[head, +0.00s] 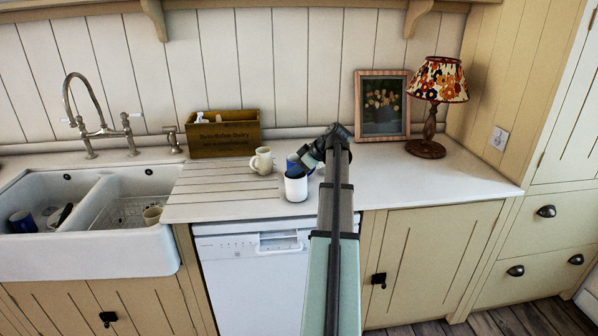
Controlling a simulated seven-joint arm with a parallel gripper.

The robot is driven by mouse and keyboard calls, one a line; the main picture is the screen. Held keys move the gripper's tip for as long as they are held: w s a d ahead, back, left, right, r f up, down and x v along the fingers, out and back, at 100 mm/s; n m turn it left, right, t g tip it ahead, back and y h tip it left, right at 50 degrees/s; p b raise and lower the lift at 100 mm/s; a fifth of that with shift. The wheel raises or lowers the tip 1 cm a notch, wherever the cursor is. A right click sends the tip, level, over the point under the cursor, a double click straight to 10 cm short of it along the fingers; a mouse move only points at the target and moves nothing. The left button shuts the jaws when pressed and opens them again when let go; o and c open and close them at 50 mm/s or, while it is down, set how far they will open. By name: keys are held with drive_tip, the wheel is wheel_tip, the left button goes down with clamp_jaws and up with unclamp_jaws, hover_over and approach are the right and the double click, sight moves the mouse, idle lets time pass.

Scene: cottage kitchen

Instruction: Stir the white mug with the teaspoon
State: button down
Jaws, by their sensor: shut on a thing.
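The white mug (296,188) stands upright near the front edge of the white worktop, in the middle of the head view. Its inside looks dark. My gripper (300,163) is just above and behind the mug's rim, at the end of my arm, which reaches in from the lower right. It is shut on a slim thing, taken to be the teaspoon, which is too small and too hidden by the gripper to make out. I cannot tell whether the spoon's tip is inside the mug.
A cream mug (262,161) stands close on the left. A blue thing (292,161) shows partly behind the white mug. A wooden crate (224,134), a framed picture (383,105) and a lamp (428,148) stand at the back. The sink (105,211) holds crockery. The right worktop is clear.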

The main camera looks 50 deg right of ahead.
drive_tip(key=shift+s+a, duration=0.45)
drive_tip(key=shift+a, duration=0.05)
drive_tip(key=shift+s+d, duration=0.1)
drive_tip(key=shift+s, duration=0.4)
drive_tip(key=shift+s+d, duration=0.15)
drive_tip(key=shift+d, duration=0.6)
drive_tip(key=shift+w+a+r, duration=0.1)
drive_tip(key=shift+w+r, duration=0.15)
drive_tip(key=shift+r, duration=0.25)
drive_tip(key=shift+w+a+r, duration=0.1)
drive_tip(key=shift+w+r, duration=0.15)
drive_tip(key=shift+r, duration=0.25)
wheel_tip(320, 180, up, 13)
drive_tip(key=shift+f, duration=0.1)
drive_tip(key=shift+w+a, duration=0.1)
